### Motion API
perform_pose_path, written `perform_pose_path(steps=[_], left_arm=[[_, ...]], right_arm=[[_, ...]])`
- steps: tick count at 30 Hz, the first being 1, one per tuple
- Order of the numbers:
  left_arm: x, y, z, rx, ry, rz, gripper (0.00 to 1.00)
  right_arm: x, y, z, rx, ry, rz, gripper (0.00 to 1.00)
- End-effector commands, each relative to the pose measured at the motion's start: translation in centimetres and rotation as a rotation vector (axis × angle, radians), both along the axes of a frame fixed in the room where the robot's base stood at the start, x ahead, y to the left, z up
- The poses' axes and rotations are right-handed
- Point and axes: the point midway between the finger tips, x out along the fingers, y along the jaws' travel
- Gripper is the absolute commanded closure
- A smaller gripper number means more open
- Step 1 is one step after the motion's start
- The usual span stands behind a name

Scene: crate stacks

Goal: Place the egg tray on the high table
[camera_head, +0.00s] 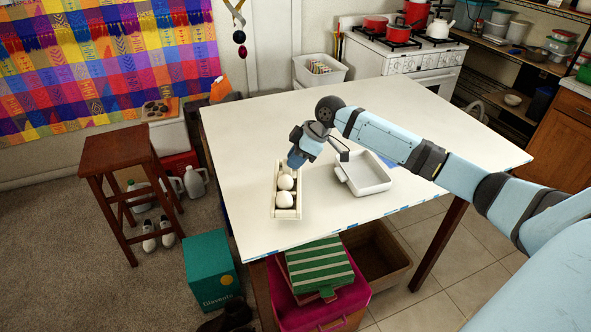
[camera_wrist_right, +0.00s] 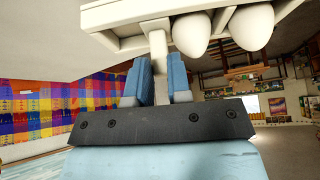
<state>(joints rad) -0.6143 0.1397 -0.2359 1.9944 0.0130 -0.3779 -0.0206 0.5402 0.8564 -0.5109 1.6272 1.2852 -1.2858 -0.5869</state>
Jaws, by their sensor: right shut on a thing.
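The egg tray (camera_head: 287,213) is a narrow cream tray with white eggs in it. It is at the front left part of the white high table (camera_head: 240,140), and I cannot tell whether it rests on the top or hangs just above it. My right gripper (camera_head: 295,160) is at the tray's far end. In the right wrist view, the blue fingers of the right gripper (camera_wrist_right: 159,80) are shut on a part of the egg tray (camera_wrist_right: 115,20), and two eggs show beside them. My left gripper is not in view.
A white rectangular dish (camera_head: 366,188) stands on the table just right of the tray. The rest of the tabletop is clear. A wooden stool (camera_head: 115,145) and a teal box (camera_head: 212,272) stand at the left. A pink crate (camera_head: 325,308) is below the front edge.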

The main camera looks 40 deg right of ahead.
Motion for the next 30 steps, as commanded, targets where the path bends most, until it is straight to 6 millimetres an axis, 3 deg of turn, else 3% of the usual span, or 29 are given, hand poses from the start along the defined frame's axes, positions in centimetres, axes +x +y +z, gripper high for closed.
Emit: perform_pose_path(steps=[10,21,22,24,30], left_arm=[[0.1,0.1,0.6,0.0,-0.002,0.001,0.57],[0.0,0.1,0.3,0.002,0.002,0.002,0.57],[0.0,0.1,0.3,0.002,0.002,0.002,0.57],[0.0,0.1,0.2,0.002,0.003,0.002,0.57],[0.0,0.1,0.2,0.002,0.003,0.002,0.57]], right_arm=[[0.0,0.0,-4.1,0.001,0.002,0.0,1.0],[0.0,0.0,-4.6,0.0,0.0,0.0,1.0],[0.0,0.0,-4.6,0.0,0.0,0.0,0.75],[0.0,0.0,-4.6,0.0,0.0,0.0,0.59],[0.0,0.0,-4.6,-0.001,0.001,0.0,0.56]])
